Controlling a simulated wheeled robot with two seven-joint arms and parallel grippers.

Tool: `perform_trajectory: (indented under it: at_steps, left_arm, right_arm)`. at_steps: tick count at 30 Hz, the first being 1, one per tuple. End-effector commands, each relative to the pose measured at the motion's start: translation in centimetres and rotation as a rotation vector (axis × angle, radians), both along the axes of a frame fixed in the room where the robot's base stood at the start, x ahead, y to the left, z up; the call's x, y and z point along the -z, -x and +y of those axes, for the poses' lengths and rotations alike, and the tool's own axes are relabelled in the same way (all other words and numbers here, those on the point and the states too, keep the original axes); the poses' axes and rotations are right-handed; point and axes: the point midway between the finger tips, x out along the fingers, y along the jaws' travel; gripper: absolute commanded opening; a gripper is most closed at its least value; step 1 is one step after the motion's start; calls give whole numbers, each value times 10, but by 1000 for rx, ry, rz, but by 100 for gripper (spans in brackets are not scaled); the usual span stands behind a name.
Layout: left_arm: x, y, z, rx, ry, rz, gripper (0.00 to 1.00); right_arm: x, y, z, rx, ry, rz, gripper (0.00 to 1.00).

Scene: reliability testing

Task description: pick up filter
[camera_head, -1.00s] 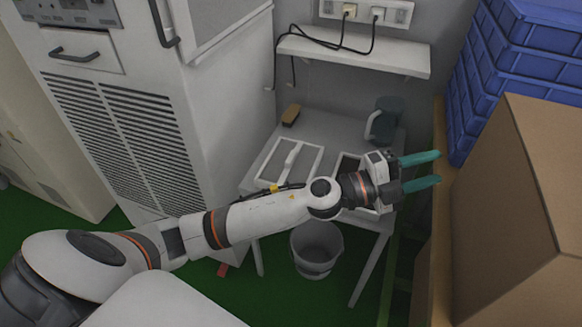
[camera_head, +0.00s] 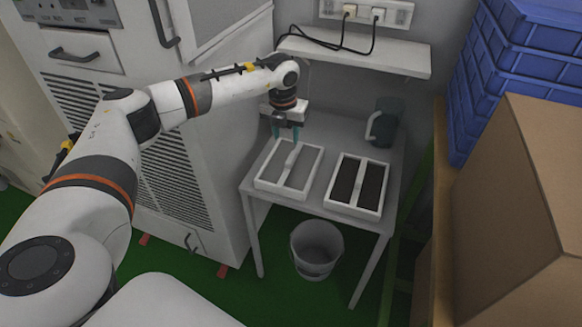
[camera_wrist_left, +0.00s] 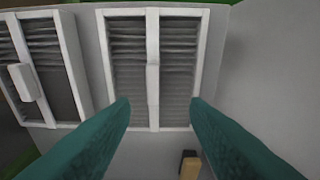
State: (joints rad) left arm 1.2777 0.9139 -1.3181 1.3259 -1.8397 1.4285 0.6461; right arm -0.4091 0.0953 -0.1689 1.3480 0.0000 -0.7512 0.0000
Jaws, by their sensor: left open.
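A white-framed filter with pale panels and a central bar (camera_head: 289,167) lies on the left part of a small grey table. It also fills the middle of the left wrist view (camera_wrist_left: 152,62). A second white-framed filter, with dark panels (camera_head: 357,184), lies to its right; it shows at the left of the wrist view (camera_wrist_left: 26,82). My left gripper (camera_head: 285,134) is open and empty, its teal fingers pointing down over the back end of the pale filter. In the left wrist view the fingertips (camera_wrist_left: 160,103) are spread, apart from the filter. My right gripper is out of view.
The grey table (camera_head: 330,138) has a dark jug (camera_head: 386,122) at its back right. A wooden-handled brush (camera_wrist_left: 190,166) shows in the wrist view. A shelf (camera_head: 355,54) hangs above. A machine stands left, cardboard box (camera_head: 530,190) right, bucket (camera_head: 316,250) below.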

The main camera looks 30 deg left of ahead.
Motion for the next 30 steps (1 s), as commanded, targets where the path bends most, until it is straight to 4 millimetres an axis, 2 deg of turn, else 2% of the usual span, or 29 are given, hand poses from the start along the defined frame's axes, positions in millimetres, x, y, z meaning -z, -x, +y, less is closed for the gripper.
perform_trajectory:
  at_steps: [3, 10, 18, 27, 30]
  left_arm:
    - [18, -3, 0, 1, 1, 1, 42]
    - [35, -5, -3, 3, 2, 1, 42]
    - [73, -10, -7, 3, 2, -1, 42]
    - [77, -11, -7, 4, 3, -2, 42]
    - [77, -11, -7, 4, 3, -2, 27]
  right_arm:
    - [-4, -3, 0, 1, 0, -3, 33]
    - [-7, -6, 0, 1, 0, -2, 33]
    - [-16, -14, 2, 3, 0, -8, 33]
    - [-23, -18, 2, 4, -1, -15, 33]
    - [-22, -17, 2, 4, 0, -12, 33]
